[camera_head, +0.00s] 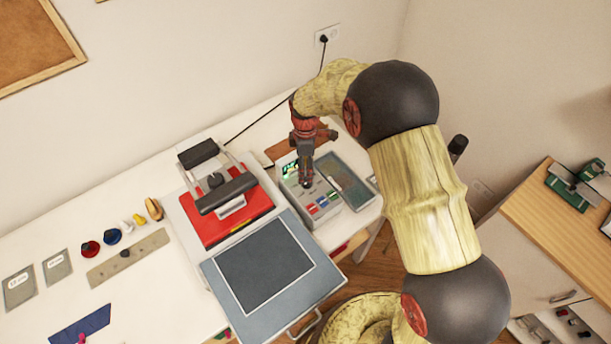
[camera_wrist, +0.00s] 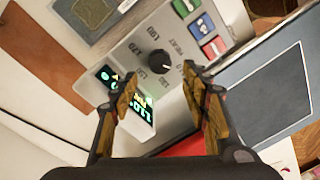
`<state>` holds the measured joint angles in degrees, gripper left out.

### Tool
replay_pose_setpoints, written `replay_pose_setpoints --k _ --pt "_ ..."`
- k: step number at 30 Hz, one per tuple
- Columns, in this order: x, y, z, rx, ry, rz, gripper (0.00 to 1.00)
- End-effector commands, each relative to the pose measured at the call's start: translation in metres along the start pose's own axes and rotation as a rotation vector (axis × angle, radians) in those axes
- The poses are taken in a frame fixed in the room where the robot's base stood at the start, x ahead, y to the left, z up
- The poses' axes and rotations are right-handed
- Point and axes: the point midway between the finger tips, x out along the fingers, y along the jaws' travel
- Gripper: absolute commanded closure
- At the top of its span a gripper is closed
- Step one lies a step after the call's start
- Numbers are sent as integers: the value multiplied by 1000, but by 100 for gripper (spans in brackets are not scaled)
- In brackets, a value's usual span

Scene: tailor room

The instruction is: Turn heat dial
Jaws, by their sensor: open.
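The heat dial (camera_wrist: 160,61) is a round black knob with a pale mark. It sits on the grey control panel (camera_wrist: 135,40) with numbers printed around it, and it shows in the wrist view. The control box (camera_head: 325,204) stands at the right end of the white table, with a lit green display (camera_wrist: 143,110) and coloured buttons (camera_wrist: 202,28). My gripper (camera_wrist: 162,88) is open and empty, with its two fingertips apart just short of the dial, toward the display side. In the head view my gripper (camera_head: 306,184) is over the panel and hides the dial.
A red heat press (camera_head: 233,225) with a raised black handle and a grey plate (camera_head: 262,270) stands left of the box. Several small coloured items and a ruler-like strip (camera_head: 129,258) lie further left. A cable runs to the wall socket (camera_head: 326,36).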

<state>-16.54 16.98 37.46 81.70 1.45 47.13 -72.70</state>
Motion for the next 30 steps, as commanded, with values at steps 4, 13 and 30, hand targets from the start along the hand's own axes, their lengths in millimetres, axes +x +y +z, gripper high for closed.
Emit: replay_pose_setpoints --k 4,13,30 --pt "24 0 0 1 0 -2 54" --pt "51 0 0 2 1 1 54" --pt "52 0 0 3 1 1 70"
